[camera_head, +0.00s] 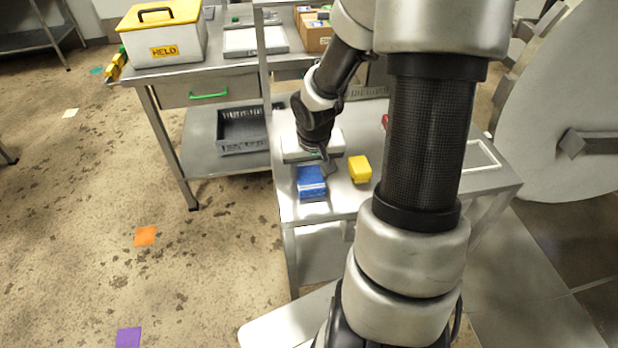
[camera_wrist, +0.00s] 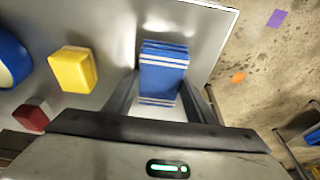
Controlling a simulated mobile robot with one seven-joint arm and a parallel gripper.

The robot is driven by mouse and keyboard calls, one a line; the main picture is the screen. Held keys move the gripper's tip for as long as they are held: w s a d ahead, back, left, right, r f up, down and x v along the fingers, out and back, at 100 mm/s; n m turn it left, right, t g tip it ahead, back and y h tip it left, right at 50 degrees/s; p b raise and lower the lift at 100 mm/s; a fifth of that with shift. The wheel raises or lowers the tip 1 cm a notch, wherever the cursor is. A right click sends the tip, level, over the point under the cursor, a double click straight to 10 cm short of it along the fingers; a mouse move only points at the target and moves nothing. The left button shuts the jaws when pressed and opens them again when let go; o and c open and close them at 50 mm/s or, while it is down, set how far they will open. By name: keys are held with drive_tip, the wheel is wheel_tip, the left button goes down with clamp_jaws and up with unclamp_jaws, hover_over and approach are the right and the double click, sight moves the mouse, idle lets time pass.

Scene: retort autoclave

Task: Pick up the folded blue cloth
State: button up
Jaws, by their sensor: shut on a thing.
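The folded blue cloth (camera_head: 311,182) lies near the left front corner of the steel table (camera_head: 345,206). It has pale stripes, seen in the wrist view (camera_wrist: 163,72), where it sits between the two fingers. My gripper (camera_head: 325,162) points down at the table and is shut on the cloth. The fingers flank the cloth in the wrist view (camera_wrist: 165,92). I cannot tell whether the cloth is clear of the tabletop.
A yellow block (camera_head: 359,169) stands close to the right of the cloth. A red block (camera_wrist: 31,115) and a round blue thing (camera_wrist: 10,60) lie farther off. A second bench (camera_head: 170,76) holds a white box with a yellow lid (camera_head: 163,40). My arm hides part of the table.

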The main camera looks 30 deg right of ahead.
sight(309, 176)
wheel_tip(309, 176, up, 10)
drive_tip(key=p, duration=0.4)
drive_tip(key=shift+o, duration=1.2)
drive_tip(key=shift+c, duration=0.8)
